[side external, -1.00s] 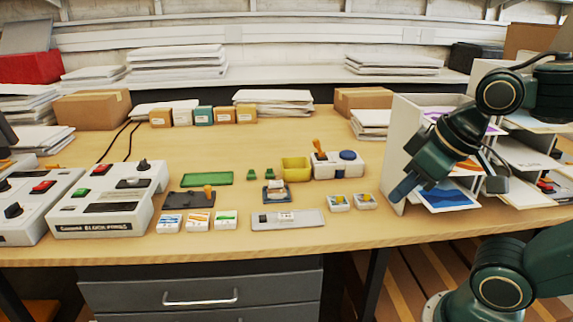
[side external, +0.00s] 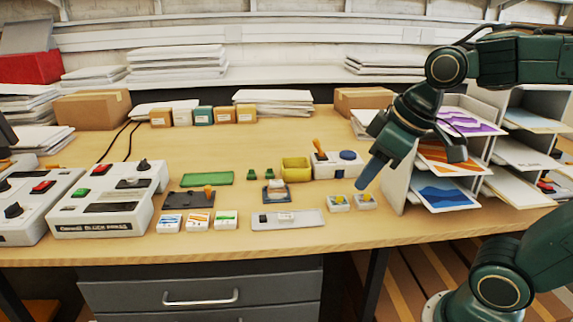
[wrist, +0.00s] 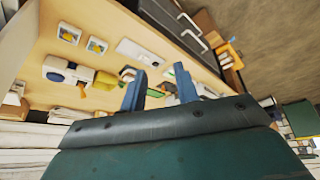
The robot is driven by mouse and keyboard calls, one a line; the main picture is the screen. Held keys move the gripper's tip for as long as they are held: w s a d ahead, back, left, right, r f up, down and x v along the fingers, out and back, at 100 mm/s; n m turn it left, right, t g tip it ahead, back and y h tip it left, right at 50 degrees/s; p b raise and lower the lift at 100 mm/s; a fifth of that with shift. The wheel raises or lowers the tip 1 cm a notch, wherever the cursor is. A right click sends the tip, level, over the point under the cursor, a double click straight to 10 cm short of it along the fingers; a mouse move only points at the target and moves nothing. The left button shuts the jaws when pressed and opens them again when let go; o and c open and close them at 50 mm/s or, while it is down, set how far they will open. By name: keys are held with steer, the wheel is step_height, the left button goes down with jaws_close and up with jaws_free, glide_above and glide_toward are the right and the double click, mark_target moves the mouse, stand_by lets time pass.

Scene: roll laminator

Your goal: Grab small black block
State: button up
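My gripper (side external: 371,166) is in the air at the right of the table in the side view, by the paper sorter and above the right end of the small parts. In the wrist view, its two blue fingers (wrist: 160,90) stand apart with nothing between them. A small dark block-like piece (side external: 263,218) shows on the left end of a silver plate (side external: 297,219), left of my gripper; it is too small to tell whether it is a separate block. The silver plate also shows in the wrist view (wrist: 140,52).
The paper sorter (side external: 397,186) stands right beside my gripper. Two small white boxes (side external: 352,202) lie just below it. A yellow bin (side external: 296,169), a dark pad with an orange-handled stamp (side external: 180,199) and white control boxes (side external: 110,205) stand further left.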

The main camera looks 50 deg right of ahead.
steer(key=w+d+f+n+y, duration=0.1)
steer(key=w+d+f+n, duration=0.1)
steer(key=w, duration=0.5)
steer(key=w+d+f+n+g+y, duration=0.1)
steer(key=w+f, duration=0.3)
steer(key=w, duration=0.4)
steer(key=w+d+f+n, duration=0.3)
steer(key=w+n, duration=0.1)
steer(key=w, duration=0.4)
steer(key=shift+w+f+g+y, duration=0.15)
steer(key=shift+w+g+y, duration=0.05)
steer(key=shift+g+y, duration=0.2)
glide_above(264, 217)
steer(key=s+d, duration=0.2)
steer(key=shift+w+f, duration=0.15)
steer(key=shift+f, duration=1.85)
steer(key=shift+w+f, duration=0.1)
steer(key=shift+f, duration=1.85)
steer(key=shift+f, duration=0.1)
steer(key=x, duration=0.3)
steer(key=shift+s+f, duration=0.15)
steer(key=shift+f, duration=0.05)
steer(key=shift+x, duration=0.85)
